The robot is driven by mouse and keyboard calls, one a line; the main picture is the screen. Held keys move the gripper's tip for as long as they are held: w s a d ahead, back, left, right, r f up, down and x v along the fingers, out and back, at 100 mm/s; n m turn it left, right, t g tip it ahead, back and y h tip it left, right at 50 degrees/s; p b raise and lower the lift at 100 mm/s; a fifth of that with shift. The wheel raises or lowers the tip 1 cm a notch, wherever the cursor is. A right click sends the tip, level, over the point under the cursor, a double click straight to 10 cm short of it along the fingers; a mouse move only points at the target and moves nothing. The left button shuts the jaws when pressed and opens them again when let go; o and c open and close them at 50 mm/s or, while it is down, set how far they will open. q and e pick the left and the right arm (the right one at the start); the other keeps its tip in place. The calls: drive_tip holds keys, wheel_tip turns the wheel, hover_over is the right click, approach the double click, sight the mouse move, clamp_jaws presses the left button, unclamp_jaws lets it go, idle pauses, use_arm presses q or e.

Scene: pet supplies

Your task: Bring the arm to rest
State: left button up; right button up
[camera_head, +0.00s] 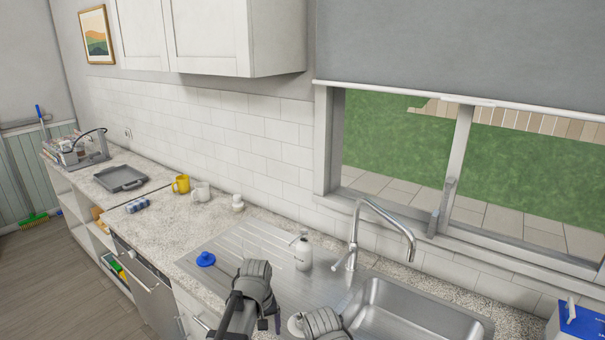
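My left arm (257,288) shows at the bottom centre, in front of the sink's drainboard, as a dark grey jointed part with a black bracket. No fingertips can be made out on it, so I cannot tell whether the gripper is open or shut. A part of my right arm (325,325) shows at the bottom edge, to the right of the left one. Its gripper is not visible. No object is seen in either arm.
The steel sink (425,312) and tap (355,235) are at right, with a soap bottle (303,253) beside them. A blue round item (205,259) lies near the drainboard. Mugs (181,184) and a grey tray (121,178) stand farther left. A blue-white box (578,325) is at lower right.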

use_arm(q)
drive_tip(key=s+a+m, duration=0.4)
drive_tip(key=s+a, duration=0.2)
drive_tip(key=s, duration=0.5)
drive_tip(key=s+d+m, duration=0.1)
drive_tip(key=s+d, duration=0.1)
drive_tip(key=d, duration=0.3)
drive_tip(key=s+d+f+m+y+b, duration=0.1)
drive_tip(key=s+d+m, duration=0.1)
drive_tip(key=d, duration=0.3)
drive_tip(key=shift+s+d+f+g+b, duration=0.25)
drive_tip(key=shift+s+d+g+b, duration=0.05)
drive_tip(key=shift+s+d, duration=0.1)
